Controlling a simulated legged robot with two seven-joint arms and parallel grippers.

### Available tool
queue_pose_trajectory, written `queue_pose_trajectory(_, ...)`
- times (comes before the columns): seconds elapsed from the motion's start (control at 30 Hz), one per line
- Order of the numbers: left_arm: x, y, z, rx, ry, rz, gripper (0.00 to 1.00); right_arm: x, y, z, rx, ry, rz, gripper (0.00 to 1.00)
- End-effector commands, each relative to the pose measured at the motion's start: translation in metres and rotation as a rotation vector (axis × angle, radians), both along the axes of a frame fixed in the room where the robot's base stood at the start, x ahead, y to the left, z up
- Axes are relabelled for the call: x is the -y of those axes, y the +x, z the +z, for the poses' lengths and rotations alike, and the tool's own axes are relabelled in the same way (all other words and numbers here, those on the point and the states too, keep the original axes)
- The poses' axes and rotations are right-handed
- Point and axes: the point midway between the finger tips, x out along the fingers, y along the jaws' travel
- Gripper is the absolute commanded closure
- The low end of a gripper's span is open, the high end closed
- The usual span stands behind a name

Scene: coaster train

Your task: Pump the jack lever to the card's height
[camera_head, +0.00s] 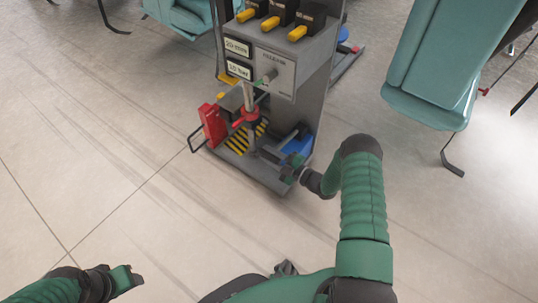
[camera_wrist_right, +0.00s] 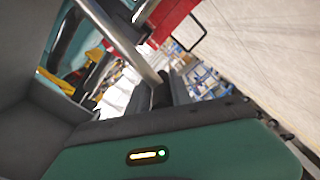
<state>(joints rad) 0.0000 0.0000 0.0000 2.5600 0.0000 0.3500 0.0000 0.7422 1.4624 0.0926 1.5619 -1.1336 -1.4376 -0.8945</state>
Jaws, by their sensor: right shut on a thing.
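The jack (camera_head: 251,118) stands on the low base of a grey column, with a red collar around its upright and a yellow-black striped plate behind it. A silver lever bar (camera_wrist_right: 118,35) runs diagonally through the right wrist view to a dark end. My right gripper (camera_head: 268,156) is low at the base's front right, shut on the lever's end; the fingers partly hide the grip. Two pale cards (camera_head: 238,58) with dark print are on the column above the jack; their print is too small to read surely. My left gripper (camera_head: 128,282) is at bottom left, away from the jack; its jaw opening is unclear.
A red block (camera_head: 213,125) with a black wire handle is left of the jack. A blue part (camera_head: 298,143) lies at the base's right. Yellow-handled switches (camera_head: 271,23) top the grey panel. Teal seats (camera_head: 432,65) stand at right and top left. The floor at left is clear.

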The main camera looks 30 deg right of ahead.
Motion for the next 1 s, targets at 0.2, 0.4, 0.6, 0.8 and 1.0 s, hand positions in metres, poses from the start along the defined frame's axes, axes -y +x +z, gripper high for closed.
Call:
queue_pose_trajectory(0.2,0.0,0.0,0.003,0.0,0.0,0.0,0.5,-0.003,-0.002,0.002,-0.013,0.018,0.008,1.0)
queue_pose_trajectory(0.4,0.0,0.0,0.01,0.0,0.0,0.0,0.5,-0.002,-0.002,0.01,-0.021,0.042,0.009,1.0)
queue_pose_trajectory(0.6,0.0,0.0,0.025,0.0,0.0,0.0,0.5,0.003,0.0,0.029,-0.048,0.109,0.008,1.0)
queue_pose_trajectory(0.8,0.0,0.0,0.05,0.0,0.0,0.0,0.5,0.015,0.005,0.062,-0.102,0.241,0.006,1.0)
queue_pose_trajectory(1.0,0.0,0.0,0.067,0.0,0.0,0.0,0.5,0.033,0.013,0.091,-0.164,0.392,0.004,1.0)
